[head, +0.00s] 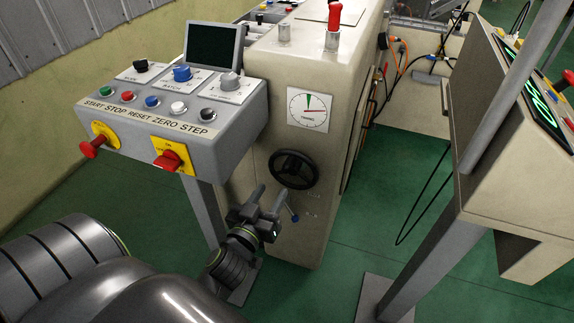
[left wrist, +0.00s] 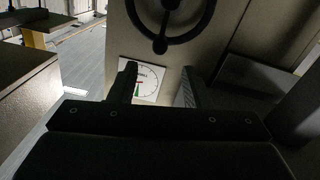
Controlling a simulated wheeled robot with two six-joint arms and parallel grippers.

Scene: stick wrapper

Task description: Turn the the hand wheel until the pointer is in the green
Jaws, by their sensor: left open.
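The black hand wheel (head: 294,169) is on the front of the beige machine, and its rim and knob show upside down in the left wrist view (left wrist: 161,46). Above it is the white timing dial (head: 310,108) with a narrow green sector near the top. The dial also shows upside down in the left wrist view (left wrist: 150,78), partly behind a finger. The pointer is too small to place exactly against the green. My left gripper (head: 270,197) is open and empty, just below and left of the wheel, apart from it. My right gripper is not in view.
A grey control box (head: 190,120) with buttons, knobs and red switches stands left of the wheel. A second beige console (head: 505,150) stands at right. Green floor (head: 400,180) is open between.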

